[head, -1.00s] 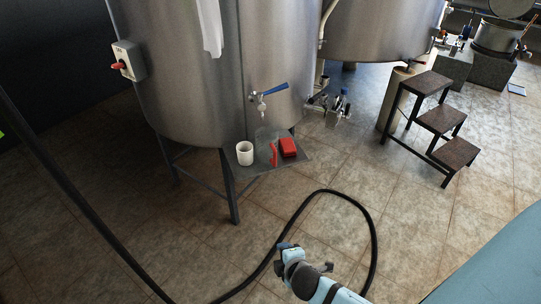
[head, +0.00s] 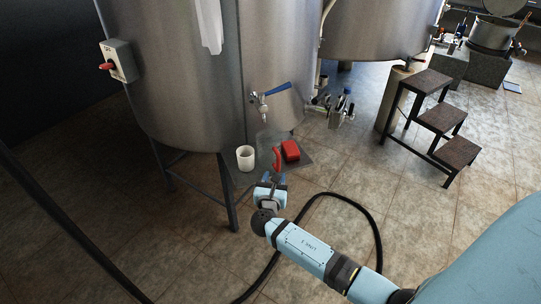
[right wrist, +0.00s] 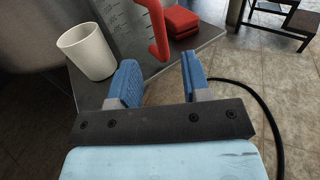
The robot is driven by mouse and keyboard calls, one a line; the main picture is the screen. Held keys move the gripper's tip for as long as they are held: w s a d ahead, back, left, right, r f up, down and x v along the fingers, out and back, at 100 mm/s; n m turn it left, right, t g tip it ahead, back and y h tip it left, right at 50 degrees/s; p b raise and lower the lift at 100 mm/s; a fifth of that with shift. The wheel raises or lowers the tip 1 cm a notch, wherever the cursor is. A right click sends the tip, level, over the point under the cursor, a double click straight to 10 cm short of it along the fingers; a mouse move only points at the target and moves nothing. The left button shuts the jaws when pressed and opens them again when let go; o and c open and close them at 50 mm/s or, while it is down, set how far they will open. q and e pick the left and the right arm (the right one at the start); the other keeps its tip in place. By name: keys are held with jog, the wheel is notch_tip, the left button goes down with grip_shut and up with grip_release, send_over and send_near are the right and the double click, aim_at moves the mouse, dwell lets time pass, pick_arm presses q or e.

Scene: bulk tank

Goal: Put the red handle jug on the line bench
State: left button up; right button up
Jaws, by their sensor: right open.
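The jug is clear with a red handle (head: 277,158) and stands on a small metal shelf (head: 302,160) under the tank's tap. In the right wrist view the red handle (right wrist: 157,30) rises just ahead of the fingers, and the clear body (right wrist: 125,30) with markings is behind it. My right gripper (head: 269,180) is open and empty, close in front of the handle. In the right wrist view the blue fingertips (right wrist: 160,75) are spread, with the handle's lower end beyond the gap. My left gripper is not in view. I cannot make out which surface is the line bench.
A white cup (head: 245,158) stands left of the jug and a red block-like item (head: 291,150) right of it. The tap with a blue lever (head: 270,93) is above the jug. A black hose (head: 345,197) lies on the floor. Steps (head: 440,121) stand at right.

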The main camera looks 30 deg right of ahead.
aim_at(278, 167)
jog(key=shift+f+b+x, duration=0.2)
jog(key=shift+b+x, duration=0.05)
jog(key=shift+x, duration=1.5)
jog(key=shift+f+b+x, duration=0.25)
jog(key=shift+x, duration=1.5)
grip_shut()
